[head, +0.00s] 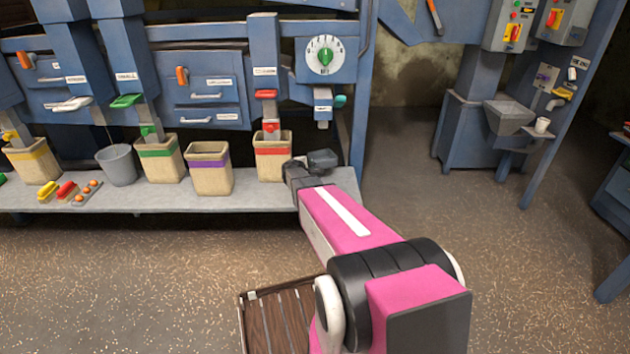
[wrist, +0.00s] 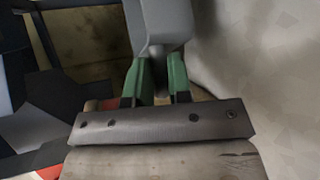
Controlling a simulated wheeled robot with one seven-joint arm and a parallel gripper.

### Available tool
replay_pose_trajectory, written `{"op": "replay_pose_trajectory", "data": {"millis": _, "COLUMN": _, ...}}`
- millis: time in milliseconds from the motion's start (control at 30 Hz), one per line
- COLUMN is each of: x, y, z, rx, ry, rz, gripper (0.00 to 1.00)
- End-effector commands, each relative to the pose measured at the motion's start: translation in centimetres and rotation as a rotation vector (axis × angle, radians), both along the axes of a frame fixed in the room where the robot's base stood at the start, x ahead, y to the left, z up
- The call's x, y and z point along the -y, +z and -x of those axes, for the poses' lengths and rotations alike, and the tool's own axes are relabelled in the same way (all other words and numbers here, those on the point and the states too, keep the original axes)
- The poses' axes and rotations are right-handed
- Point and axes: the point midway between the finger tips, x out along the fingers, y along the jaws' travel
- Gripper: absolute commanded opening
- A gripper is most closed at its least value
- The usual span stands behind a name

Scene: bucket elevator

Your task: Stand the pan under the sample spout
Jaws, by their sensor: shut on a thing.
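The pan (head: 322,158) is a small dark grey vessel at the right end of the grey bench, right of the red-banded bin. My gripper (head: 306,164) reaches it from the left and front. In the wrist view, the green fingers of my gripper (wrist: 164,62) are shut on the grey pan (wrist: 160,22), which is cut off by the top edge. The sample spout (head: 323,112) hangs below the dial, with a teal knob at its right. In the head view the pan appears below the spout. I cannot tell whether it touches the bench.
The red-banded bin (head: 272,158) stands close left of my gripper. A purple-banded bin (head: 209,170), a green-banded bin (head: 159,160) and a grey bucket (head: 118,166) stand farther left. The bench (head: 255,199) ends just right of the pan. A slatted wooden platform (head: 270,318) lies on the floor.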

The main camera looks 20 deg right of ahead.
Motion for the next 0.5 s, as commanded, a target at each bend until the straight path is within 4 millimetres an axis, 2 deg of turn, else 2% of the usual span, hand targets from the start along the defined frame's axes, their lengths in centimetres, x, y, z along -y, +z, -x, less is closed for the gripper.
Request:
{"op": "replay_pose_trajectory", "data": {"millis": 33, "x": 0.0, "y": -1.1, "z": -0.2, "rx": -0.002, "ry": 0.000, "rz": 0.001, "gripper": 0.00}}
{"op": "replay_pose_trajectory", "data": {"millis": 133, "x": 0.0, "y": -2.8, "z": -0.1, "rx": -0.001, "ry": 0.000, "rz": 0.000, "gripper": 0.00}}
{"op": "replay_pose_trajectory", "data": {"millis": 500, "x": 0.0, "y": -6.0, "z": -0.1, "rx": -0.001, "ry": 0.001, "rz": 0.001, "gripper": 0.00}}
